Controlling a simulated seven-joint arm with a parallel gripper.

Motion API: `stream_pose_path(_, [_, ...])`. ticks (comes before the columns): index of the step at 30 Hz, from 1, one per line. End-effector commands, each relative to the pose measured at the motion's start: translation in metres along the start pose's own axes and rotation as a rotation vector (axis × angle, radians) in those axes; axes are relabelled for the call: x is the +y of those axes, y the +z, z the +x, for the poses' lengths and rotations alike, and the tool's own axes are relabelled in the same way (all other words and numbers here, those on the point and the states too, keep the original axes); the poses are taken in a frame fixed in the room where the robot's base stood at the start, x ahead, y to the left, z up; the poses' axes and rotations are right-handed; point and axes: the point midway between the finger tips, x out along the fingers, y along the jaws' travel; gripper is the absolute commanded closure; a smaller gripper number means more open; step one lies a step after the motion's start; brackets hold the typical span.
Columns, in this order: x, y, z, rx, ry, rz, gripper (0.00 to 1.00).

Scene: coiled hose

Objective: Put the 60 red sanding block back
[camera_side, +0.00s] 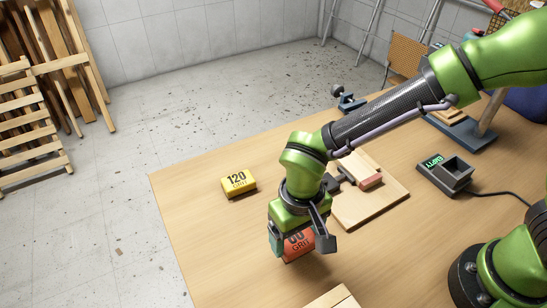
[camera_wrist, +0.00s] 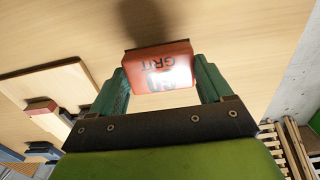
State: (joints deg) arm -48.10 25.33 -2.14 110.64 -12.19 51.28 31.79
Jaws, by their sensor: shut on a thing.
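The red sanding block (camera_side: 300,246) is marked GRIT, with its number partly covered in the side view. My gripper (camera_side: 290,240) is shut on it. In the wrist view the block (camera_wrist: 160,72) sits between the two green fingers of my gripper (camera_wrist: 158,85), its lettering upside down, glare over the number. A dark shadow shows beside it on the table, and the block looks raised a little above the top. A yellow block (camera_side: 239,182) marked 120 lies on the table to the left.
A dark grey holder (camera_side: 455,172) with an open socket and a green display reading EMPTY stands at the right, with a cable. A wooden board (camera_side: 372,207) carries a small reddish piece (camera_side: 370,181). Another board (camera_side: 335,298) lies at the front edge. The table's left part is mostly clear.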

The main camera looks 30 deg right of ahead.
Motion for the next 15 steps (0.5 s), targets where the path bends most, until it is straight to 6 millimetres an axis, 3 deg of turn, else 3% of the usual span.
stream_pose_path(3, [-0.008,-0.008,0.001,0.001,0.000,0.000,0.49])
stream_pose_path(9, [-0.007,-0.007,0.031,-0.002,0.003,0.001,0.49])
stream_pose_path(15, [-0.008,-0.007,0.036,0.000,-0.001,0.002,0.49])
